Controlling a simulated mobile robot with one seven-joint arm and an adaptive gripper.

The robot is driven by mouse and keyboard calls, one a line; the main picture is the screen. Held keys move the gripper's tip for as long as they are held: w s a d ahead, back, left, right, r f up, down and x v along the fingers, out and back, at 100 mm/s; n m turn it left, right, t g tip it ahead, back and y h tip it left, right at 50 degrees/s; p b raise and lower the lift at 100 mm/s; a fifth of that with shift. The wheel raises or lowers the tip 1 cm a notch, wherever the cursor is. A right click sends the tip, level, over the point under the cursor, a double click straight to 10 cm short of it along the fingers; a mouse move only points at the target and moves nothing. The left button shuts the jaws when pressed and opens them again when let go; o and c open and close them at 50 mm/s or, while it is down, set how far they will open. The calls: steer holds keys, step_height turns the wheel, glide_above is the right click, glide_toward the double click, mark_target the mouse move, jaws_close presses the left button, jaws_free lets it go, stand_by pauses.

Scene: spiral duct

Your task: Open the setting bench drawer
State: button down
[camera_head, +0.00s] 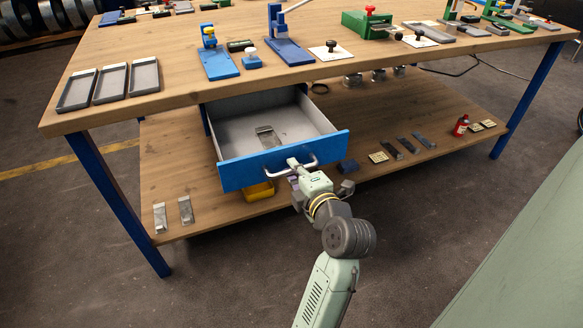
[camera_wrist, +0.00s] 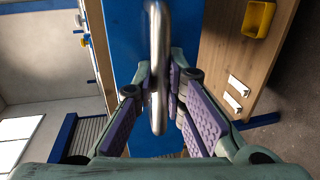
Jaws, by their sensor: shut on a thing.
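The setting bench drawer (camera_head: 229,172) hangs under the wooden bench top and stands well out, with its blue front towards me. Its grey inside shows, with a small metal piece (camera_head: 267,136) lying on its floor. The silver bar handle (camera_head: 312,165) is on the drawer front. My gripper (camera_head: 299,167) is at the handle. In the wrist view the handle (camera_wrist: 158,60) runs between the purple-padded fingers of my gripper (camera_wrist: 160,97), which are shut on it. The exact contact of the pads is partly hidden.
The bench top (camera_head: 180,50) carries several blue and green fixtures and grey trays (camera_head: 111,83). The lower shelf (camera_head: 165,180) holds metal pieces, a yellow bin (camera_head: 258,191) and a red bottle (camera_head: 461,125). A blue leg (camera_head: 115,205) stands at left. A pale green surface (camera_head: 530,250) is at right.

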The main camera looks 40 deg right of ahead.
stand_by(0.3)
steer(key=c, duration=1.6)
jaws_free()
steer(key=shift+c, duration=0.2)
steer(key=v, duration=0.7)
steer(key=shift+s, duration=0.25)
steer(key=shift+a, duration=0.15)
